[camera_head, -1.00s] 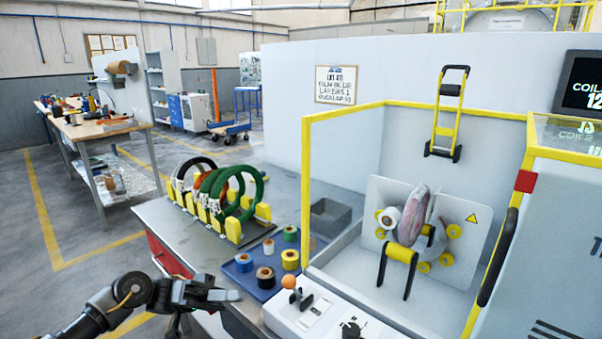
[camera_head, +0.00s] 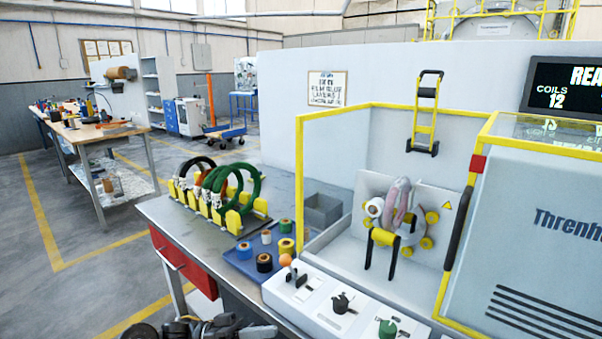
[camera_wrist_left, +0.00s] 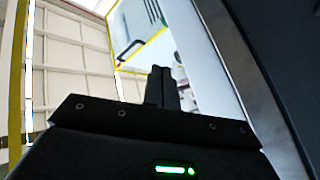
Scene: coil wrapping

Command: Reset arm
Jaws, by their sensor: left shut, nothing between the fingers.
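My left gripper (camera_head: 258,331) is at the bottom edge of the head view, left of the control panel and below the front edge of the bench. Its fingers are shut with nothing between them. The left wrist view shows the shut fingers (camera_wrist_left: 161,88) pointing up, with the wall and part of the yellow frame beyond. My right gripper shows in neither view.
A steel bench (camera_head: 160,212) carries a rack of coils (camera_head: 236,188), a blue mat with tape rolls (camera_head: 264,262) and a control panel (camera_head: 325,305). The yellow-framed wrapping machine (camera_head: 478,165) stands right, with a wrapped coil (camera_head: 398,200) inside. Open floor lies left.

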